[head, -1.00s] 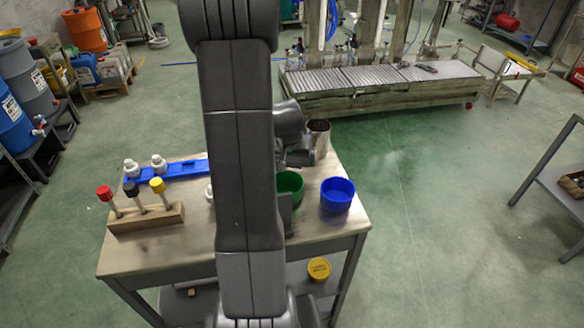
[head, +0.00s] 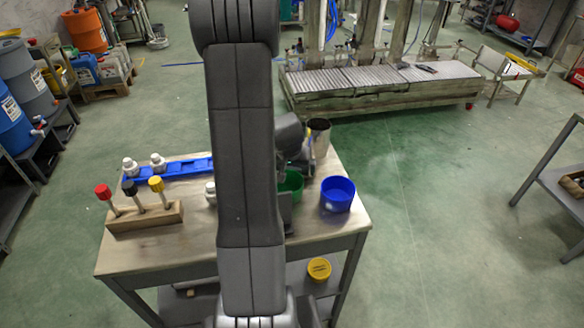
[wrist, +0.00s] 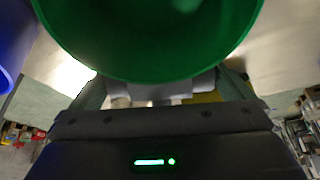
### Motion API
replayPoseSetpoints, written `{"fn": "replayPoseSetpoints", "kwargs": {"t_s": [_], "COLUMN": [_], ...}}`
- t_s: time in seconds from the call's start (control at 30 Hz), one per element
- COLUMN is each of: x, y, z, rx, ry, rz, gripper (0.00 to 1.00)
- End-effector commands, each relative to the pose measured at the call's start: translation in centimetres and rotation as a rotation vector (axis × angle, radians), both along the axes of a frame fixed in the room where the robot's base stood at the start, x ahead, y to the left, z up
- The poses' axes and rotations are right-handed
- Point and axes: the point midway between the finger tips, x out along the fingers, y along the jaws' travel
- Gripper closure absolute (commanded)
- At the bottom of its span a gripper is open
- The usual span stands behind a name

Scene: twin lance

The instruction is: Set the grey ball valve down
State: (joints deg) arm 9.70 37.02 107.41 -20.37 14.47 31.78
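My gripper (wrist: 160,98) is low at the green cup, which fills the top of the wrist view (wrist: 150,40) and hides the fingertips. A pale grey piece (wrist: 190,90) shows between the finger links, just under the cup's edge; I cannot tell whether it is the grey ball valve or part of my gripper. In the head view my arm covers the middle of the table, and the green cup (head: 292,182) shows only partly beside it. No grey ball valve can be clearly made out. Whether the fingers are open or shut is hidden.
A blue cup (head: 337,194) stands right of the green one, with a metal cylinder (head: 319,138) behind. A blue rack (head: 185,170) with pale fittings and a wooden block (head: 145,218) with three colour-topped tools are at left. The front right tabletop (head: 315,232) is bare.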

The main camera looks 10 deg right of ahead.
Motion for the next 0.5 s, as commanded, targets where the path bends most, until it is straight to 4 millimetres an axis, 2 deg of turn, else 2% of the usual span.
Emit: {"fn": "replayPoseSetpoints", "kwargs": {"t_s": [0.17,0.5], "x": [-0.1,-2.0], "y": [0.1,0.9], "z": [0.9,6.0], "rx": [-0.001,0.000], "ry": [-0.002,-0.005], "rz": [0.000,0.000], "gripper": [0.00,0.00]}}
